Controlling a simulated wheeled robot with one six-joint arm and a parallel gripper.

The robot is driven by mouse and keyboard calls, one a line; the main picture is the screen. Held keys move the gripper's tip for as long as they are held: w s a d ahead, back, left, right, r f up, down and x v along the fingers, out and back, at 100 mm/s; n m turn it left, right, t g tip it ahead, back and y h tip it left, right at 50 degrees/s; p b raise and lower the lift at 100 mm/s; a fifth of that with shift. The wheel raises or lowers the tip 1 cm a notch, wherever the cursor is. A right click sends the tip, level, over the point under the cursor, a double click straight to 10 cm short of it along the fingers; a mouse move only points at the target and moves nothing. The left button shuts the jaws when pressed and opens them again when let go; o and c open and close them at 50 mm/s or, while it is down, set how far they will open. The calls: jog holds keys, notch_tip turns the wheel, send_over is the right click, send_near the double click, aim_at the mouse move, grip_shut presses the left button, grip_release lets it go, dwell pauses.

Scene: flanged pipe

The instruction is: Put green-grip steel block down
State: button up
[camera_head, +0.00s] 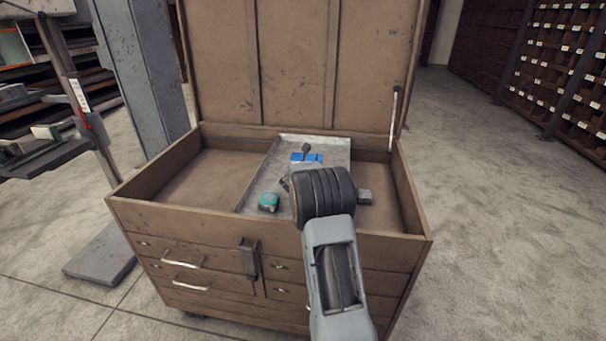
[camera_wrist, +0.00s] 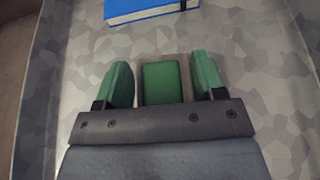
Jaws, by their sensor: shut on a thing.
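The green-grip steel block (camera_wrist: 165,84) shows in the wrist view as a green rectangle with a grey-brown edge. My gripper (camera_wrist: 161,65) is shut on it, with one green-padded finger on each side. The grey metal tray (camera_head: 263,185) lies inside the open brown chest, below my arm. In the head view my arm hides the block and most of my gripper. I cannot tell whether the block touches the tray.
A blue book-like item (camera_head: 308,157) lies ahead on the tray, also in the wrist view (camera_wrist: 148,8). A dark-knobbed tool stands near it. The chest's raised lid (camera_head: 290,65) stands behind. The chest's left interior is bare.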

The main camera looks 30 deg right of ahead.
jog(key=shift+f, duration=0.1)
jog(key=o, duration=1.2)
jog(key=shift+s+a+r, duration=0.15)
jog(key=shift+a+r, duration=0.05)
jog(key=shift+r, duration=0.1)
jog(key=v, duration=1.1)
jog(key=shift+s+a, duration=0.1)
jog(key=shift+s, duration=0.15)
